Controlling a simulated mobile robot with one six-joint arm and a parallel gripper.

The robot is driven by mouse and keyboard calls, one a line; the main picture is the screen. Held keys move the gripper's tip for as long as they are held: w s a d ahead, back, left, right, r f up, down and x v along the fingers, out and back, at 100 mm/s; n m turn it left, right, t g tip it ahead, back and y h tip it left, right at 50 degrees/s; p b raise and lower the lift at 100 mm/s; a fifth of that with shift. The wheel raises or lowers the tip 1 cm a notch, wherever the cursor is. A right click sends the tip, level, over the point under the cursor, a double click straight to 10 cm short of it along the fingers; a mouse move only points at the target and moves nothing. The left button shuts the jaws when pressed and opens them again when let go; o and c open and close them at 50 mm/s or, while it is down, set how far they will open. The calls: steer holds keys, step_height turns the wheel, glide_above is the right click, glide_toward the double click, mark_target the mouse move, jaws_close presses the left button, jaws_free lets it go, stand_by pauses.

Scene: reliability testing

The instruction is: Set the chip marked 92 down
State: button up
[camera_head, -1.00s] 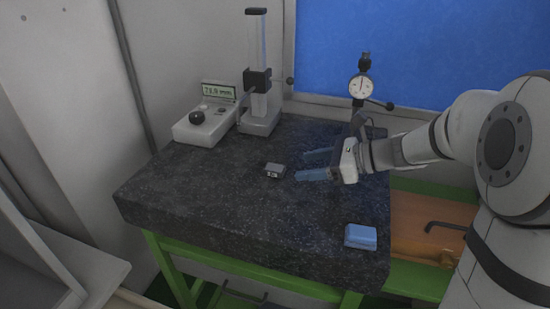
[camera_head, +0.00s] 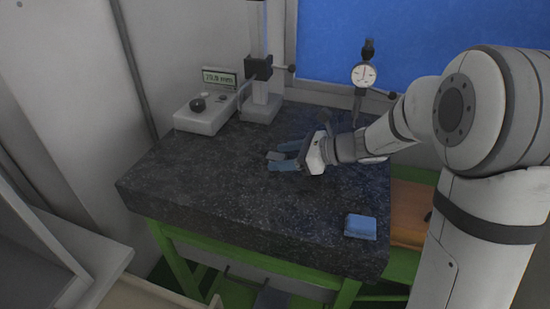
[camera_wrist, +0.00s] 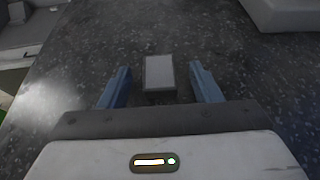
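A small grey chip (camera_wrist: 160,72) lies on the dark granite slab between the tips of my open gripper (camera_wrist: 160,88) in the wrist view. There is a gap on each side, so the fingers do not touch it. No number can be read on its face. In the head view the chip (camera_head: 275,156) shows at the fingertips, partly hidden by my gripper (camera_head: 284,158). The blue fingers are low over the slab and spread apart.
The granite slab (camera_head: 215,205) rests on a green frame. A blue block (camera_head: 360,227) sits near its front right corner. A height gauge (camera_head: 262,85) and a white readout box (camera_head: 203,115) stand at the back left. A dial indicator (camera_head: 364,76) stands at the back right.

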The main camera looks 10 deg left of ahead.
steer(key=c, duration=1.1)
